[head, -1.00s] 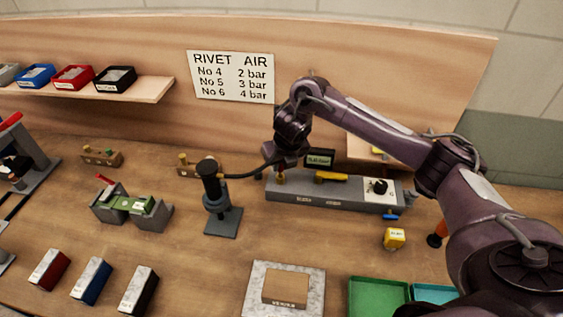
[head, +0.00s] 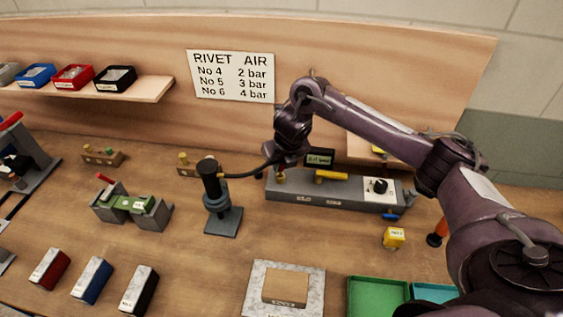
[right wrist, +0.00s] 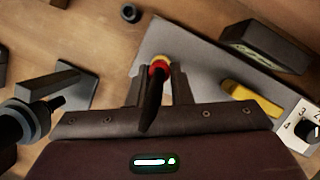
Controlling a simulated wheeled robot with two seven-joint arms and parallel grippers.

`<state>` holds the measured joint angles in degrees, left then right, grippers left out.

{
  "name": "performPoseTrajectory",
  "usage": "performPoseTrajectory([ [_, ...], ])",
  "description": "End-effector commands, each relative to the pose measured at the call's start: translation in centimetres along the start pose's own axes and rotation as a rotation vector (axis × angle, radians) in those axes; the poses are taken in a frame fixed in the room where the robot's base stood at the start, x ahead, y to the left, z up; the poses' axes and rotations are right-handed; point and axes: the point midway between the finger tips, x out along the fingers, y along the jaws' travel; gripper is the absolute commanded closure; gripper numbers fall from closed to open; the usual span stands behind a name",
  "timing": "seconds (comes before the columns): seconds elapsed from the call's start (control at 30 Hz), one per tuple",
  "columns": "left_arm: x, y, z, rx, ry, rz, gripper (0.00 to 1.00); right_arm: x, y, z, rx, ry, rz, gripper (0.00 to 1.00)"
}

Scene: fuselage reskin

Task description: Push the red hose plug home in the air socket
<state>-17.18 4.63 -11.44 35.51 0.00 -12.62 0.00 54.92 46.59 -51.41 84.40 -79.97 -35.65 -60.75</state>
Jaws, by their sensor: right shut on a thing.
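The red hose plug (right wrist: 158,69) is between the fingers of my right gripper (right wrist: 157,88) in the right wrist view. A black hose (right wrist: 150,105) runs back from it. The plug lines up with the brass air socket (right wrist: 160,57) and appears to be at its mouth; I cannot tell how deep it sits. In the head view my right gripper (head: 282,164) is above the left end of the grey air panel (head: 334,193), over the socket (head: 281,177). The plug is hidden there. My left gripper is not in view.
The hose leads to a black tool in a stand (head: 219,202), left of the panel. The panel carries a small display (head: 319,158), a yellow lever (head: 331,176) and a black knob (head: 379,186). A yellow block (head: 394,238) and green tray (head: 377,297) lie in front.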

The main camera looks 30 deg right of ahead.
Motion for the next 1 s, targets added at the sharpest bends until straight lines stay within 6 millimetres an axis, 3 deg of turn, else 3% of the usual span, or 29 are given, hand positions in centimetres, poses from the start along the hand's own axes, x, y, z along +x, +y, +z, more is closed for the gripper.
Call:
performPoseTrajectory([
  [1.0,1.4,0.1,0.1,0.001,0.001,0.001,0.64,1.6,0.0,-0.6,0.0,0.0,0.0,1.0],
])
